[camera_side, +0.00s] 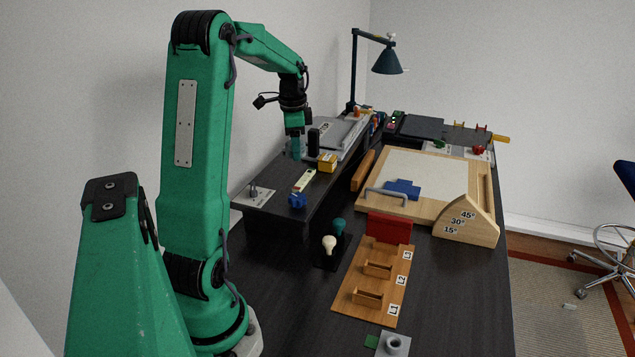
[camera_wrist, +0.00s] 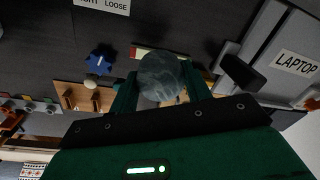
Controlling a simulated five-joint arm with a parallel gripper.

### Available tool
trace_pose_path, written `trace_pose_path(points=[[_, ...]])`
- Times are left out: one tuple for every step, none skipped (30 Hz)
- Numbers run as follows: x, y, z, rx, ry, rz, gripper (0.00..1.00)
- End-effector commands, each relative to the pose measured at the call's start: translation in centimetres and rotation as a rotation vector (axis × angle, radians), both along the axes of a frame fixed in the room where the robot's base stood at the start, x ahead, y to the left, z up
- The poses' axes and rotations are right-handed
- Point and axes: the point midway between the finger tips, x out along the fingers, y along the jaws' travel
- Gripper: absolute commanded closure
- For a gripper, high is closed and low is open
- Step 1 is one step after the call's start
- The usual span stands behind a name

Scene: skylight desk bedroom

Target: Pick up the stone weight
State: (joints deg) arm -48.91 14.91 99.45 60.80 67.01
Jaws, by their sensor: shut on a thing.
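The stone weight (camera_wrist: 161,72) is a rounded, mottled grey thing between my fingers in the wrist view. My gripper (camera_wrist: 160,94) is shut on it, one green finger at each side. In the side view my gripper (camera_side: 297,147) points down over the raised dark shelf at the back left. The stone cannot be made out there, and I cannot tell whether it touches the shelf.
A black upright block (camera_side: 313,143) and a yellow box (camera_side: 327,163) stand close right of my gripper. A blue knob (camera_side: 297,200) sits near the raised shelf's (camera_side: 270,175) front edge. A laptop stand (camera_side: 345,137) lies behind. A lamp (camera_side: 388,62) rises further back.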

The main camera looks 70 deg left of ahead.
Motion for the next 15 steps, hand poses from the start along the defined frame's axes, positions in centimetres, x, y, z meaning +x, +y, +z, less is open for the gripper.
trace_pose_path(points=[[0.5,-0.8,0.6,0.001,-0.003,-0.004,0.81],[0.6,-1.1,0.8,0.000,-0.003,-0.003,0.81],[0.8,-1.6,1.1,-0.001,-0.004,-0.003,0.81],[1.0,-1.9,1.3,-0.001,-0.004,-0.003,0.81],[1.1,-2.2,1.5,-0.001,-0.005,-0.003,0.81],[1.3,-2.5,1.7,-0.002,-0.004,-0.002,0.81],[1.4,-2.7,1.8,-0.003,-0.004,-0.002,0.81],[1.5,-2.9,2.0,-0.003,-0.004,-0.002,0.81],[1.6,-3.1,2.1,-0.005,-0.005,-0.003,0.81],[1.6,-3.3,2.2,-0.005,-0.005,-0.002,0.81],[1.7,-3.4,2.3,-0.005,-0.005,-0.002,0.81],[1.7,-3.5,2.4,-0.005,-0.005,-0.001,0.81],[1.7,-3.5,2.4,-0.005,-0.005,-0.001,0.81],[1.8,-3.6,2.4,-0.005,-0.005,-0.001,0.81],[1.8,-3.6,2.4,-0.005,-0.005,0.000,0.81]])
